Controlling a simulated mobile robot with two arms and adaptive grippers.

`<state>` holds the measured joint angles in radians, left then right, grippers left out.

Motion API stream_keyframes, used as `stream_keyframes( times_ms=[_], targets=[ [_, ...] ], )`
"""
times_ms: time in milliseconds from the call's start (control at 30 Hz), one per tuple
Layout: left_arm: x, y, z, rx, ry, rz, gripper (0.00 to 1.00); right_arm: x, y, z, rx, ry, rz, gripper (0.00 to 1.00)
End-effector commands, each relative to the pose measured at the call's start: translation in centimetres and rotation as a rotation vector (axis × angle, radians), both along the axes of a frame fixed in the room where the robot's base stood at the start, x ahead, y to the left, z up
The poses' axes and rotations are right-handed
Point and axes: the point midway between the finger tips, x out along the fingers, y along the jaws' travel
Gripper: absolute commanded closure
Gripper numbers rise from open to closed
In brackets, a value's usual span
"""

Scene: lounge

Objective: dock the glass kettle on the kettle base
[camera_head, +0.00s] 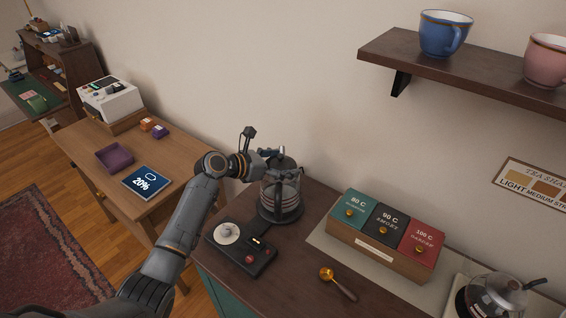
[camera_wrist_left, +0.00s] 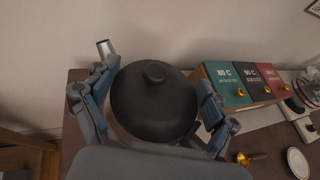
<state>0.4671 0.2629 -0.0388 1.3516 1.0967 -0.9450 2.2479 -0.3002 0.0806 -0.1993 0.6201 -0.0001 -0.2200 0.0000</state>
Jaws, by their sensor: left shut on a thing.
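The glass kettle (camera_head: 284,188), with a dark lid and handle, stands upright at the back left of the dark counter. My left gripper (camera_head: 268,157) is shut on it near the top. In the left wrist view the round black lid (camera_wrist_left: 154,100) lies between the two fingers of the gripper (camera_wrist_left: 155,92). A dark round plate, seemingly the kettle base (camera_head: 279,217), shows under the kettle, beside a black control panel (camera_head: 241,248). I cannot tell whether the kettle touches the plate or is seated. My right gripper is not in view.
A tea box (camera_head: 384,240) with three coloured compartments stands right of the kettle. A brass scoop (camera_head: 336,283) lies in front. A glass teapot (camera_head: 492,297) is at the lower right. A shelf (camera_head: 470,72) with cups hangs above. A wooden table (camera_head: 122,150) is at left.

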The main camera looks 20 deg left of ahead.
Motion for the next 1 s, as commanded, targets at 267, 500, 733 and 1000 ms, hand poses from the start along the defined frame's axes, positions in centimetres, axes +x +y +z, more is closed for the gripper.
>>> stream_keyframes(
  times_ms=[267,500,733,1000],
  targets=[
    [0.1,0.0,-0.2,-0.003,-0.006,0.001,0.78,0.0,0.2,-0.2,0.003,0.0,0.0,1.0],
    [0.1,0.0,-0.5,-0.002,-0.006,0.001,0.05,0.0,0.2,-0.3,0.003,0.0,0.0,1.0],
    [0.0,0.0,-0.7,-0.001,-0.003,0.001,0.05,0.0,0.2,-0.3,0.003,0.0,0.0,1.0],
    [-0.7,0.5,-0.3,0.0,0.004,0.0,0.05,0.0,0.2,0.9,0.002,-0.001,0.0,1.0]
  ],
)
